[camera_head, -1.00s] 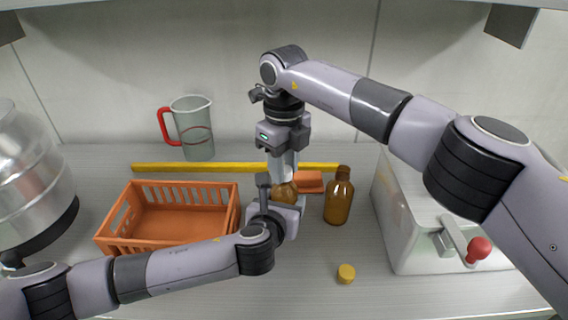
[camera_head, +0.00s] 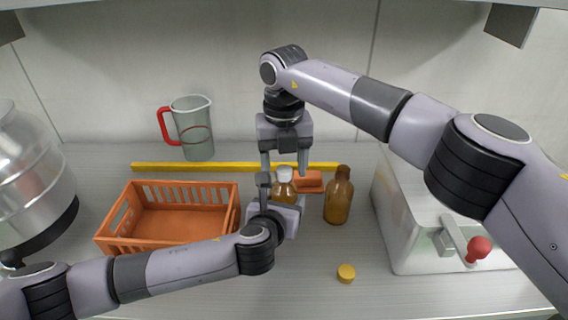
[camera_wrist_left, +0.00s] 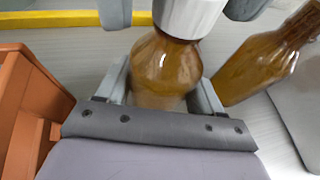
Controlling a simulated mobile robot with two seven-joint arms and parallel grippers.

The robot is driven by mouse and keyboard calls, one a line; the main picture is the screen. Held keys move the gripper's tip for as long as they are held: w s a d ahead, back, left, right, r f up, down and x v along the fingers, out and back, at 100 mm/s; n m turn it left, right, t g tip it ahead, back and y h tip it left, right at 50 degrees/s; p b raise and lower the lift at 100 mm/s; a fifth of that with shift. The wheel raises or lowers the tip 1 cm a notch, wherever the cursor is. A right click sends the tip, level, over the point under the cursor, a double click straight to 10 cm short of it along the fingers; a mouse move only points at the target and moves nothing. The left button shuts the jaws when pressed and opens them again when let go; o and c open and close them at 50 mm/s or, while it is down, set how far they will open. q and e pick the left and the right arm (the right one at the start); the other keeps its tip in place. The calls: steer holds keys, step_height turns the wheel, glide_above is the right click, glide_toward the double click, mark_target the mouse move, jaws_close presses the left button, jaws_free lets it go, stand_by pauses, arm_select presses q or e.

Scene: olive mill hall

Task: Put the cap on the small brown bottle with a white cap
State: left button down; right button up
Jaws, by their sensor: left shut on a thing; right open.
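The small brown bottle (camera_head: 284,191) stands upright on the counter with the white cap (camera_head: 285,173) sitting on its neck. My left gripper (camera_head: 281,205) is shut around the bottle's body, which also shows in the left wrist view (camera_wrist_left: 165,68). The white cap (camera_wrist_left: 188,15) is on top there, partly cut off by the frame edge. I cannot tell how tightly it sits. My right gripper (camera_head: 286,168) points down from above, open, with its fingers apart on either side of the cap.
A second brown bottle (camera_head: 339,197) without a cap stands close on the right. A yellow cap (camera_head: 346,273) lies in front. An orange crate (camera_head: 150,246) is at left, an orange block (camera_head: 309,181) behind, a jug (camera_head: 194,129) farther back, and a white machine (camera_head: 412,246) at right.

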step_height(320, 180, up, 12)
stand_by(0.5)
arm_select(q)
steer(key=shift+c, duration=0.4)
jaws_free()
steer(key=shift+s, duration=0.1)
steer(key=shift+v, duration=3.5)
arm_select(e)
steer(key=shift+r, duration=0.1)
arm_select(q)
steer(key=shift+s, duration=0.1)
